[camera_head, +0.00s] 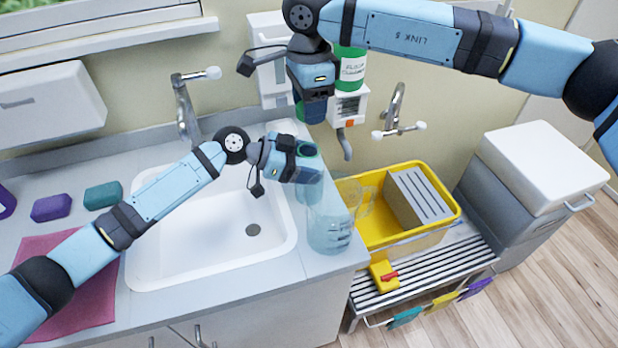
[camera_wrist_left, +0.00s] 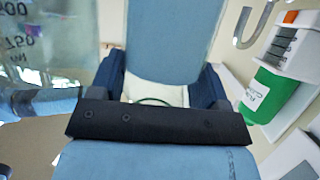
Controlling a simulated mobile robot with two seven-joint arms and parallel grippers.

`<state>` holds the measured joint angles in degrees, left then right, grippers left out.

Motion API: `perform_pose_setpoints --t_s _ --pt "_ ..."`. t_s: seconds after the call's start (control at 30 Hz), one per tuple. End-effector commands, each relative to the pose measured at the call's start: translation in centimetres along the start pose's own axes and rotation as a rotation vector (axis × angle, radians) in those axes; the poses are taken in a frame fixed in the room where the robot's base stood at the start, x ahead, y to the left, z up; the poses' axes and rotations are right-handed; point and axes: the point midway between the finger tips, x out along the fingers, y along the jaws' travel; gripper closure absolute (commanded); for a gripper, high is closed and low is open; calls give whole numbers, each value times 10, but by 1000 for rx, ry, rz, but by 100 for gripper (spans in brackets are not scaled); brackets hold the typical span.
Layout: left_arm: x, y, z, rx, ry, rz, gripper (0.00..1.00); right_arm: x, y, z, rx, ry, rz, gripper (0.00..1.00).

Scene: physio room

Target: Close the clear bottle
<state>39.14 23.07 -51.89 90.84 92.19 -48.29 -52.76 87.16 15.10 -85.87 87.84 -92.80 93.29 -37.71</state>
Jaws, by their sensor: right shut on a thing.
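My left gripper (camera_head: 300,163) is at the right rim of the sink, shut around a see-through bluish body that I take for the clear bottle (camera_head: 309,188). The bottle looks roughly upright, its teal-tinted top at the fingers. In the left wrist view, my left gripper's dark fingers (camera_wrist_left: 160,85) stand on both sides of the bluish bottle body (camera_wrist_left: 165,40). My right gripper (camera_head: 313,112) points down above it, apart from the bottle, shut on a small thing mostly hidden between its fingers. I cannot make out whether this is a cap.
A clear measuring jug (camera_head: 330,236) stands on the counter's right end, close beside the bottle. Behind are a wall dispenser with a green bottle (camera_head: 350,68) and a tap (camera_head: 187,110). A yellow crate (camera_head: 447,222) sits on a slatted bench. The sink (camera_head: 205,245) is empty.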

Motion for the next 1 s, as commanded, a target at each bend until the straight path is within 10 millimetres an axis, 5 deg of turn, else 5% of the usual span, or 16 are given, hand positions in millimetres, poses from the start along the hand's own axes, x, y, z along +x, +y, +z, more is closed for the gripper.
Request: perform_pose_setpoints --t_s 0.17,0.5,1.0 --pt "0 0 0 0 0 0 73 4 0 0 0 0 1 73" --pt "0 0 0 0 0 0 73 48 0 1 0 1 2 73" --pt "0 0 0 0 0 0 73 50 0 1 0 1 0 73"
